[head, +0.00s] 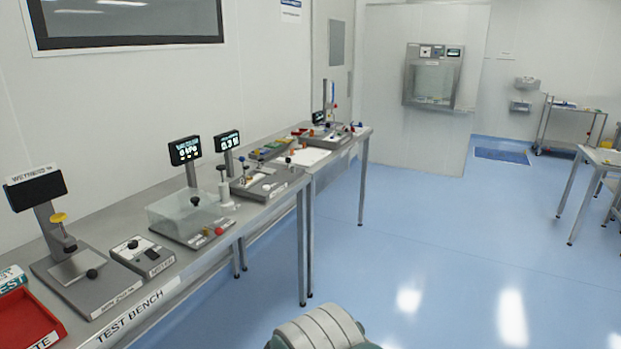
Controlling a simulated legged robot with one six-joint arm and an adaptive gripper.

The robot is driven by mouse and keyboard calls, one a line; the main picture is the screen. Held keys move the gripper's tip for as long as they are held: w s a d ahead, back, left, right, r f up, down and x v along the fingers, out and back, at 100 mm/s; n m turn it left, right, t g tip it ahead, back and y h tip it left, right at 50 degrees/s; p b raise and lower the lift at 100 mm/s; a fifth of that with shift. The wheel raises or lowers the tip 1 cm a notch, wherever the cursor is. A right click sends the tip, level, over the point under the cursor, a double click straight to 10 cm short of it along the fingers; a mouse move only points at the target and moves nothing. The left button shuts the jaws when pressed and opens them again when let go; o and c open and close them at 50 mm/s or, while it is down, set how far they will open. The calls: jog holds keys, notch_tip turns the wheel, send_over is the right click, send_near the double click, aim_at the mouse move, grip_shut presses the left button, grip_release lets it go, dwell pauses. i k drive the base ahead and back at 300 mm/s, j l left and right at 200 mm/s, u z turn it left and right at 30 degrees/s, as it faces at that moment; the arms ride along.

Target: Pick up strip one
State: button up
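I cannot make out strip one in the head view. The grey test bench (205,222) runs along the left wall, with several instruments on it. A white sheet or pad (305,158) lies toward its far part, with small coloured pieces near it that are too small to tell apart. My gripper does not show in the head view.
A device with a dark display (36,188) and a red tray (25,322) stand at the near left. A clear box (185,212) sits mid-bench. Another table (605,158) and a cart (565,122) stand at the right. The blue floor (440,240) between is clear.

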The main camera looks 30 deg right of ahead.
aim_at(243, 182)
jog(key=l+z, duration=0.1)
jog(key=z, duration=0.45)
jog(key=i, duration=0.6)
jog(key=i+u, duration=0.1)
jog(key=i, duration=0.45)
jog(key=i+l+u, duration=0.1)
jog(key=i, duration=0.45)
jog(key=i+l, duration=0.2)
jog(key=i, duration=0.4)
jog(key=i+l+u, duration=0.1)
jog(key=i, duration=0.45)
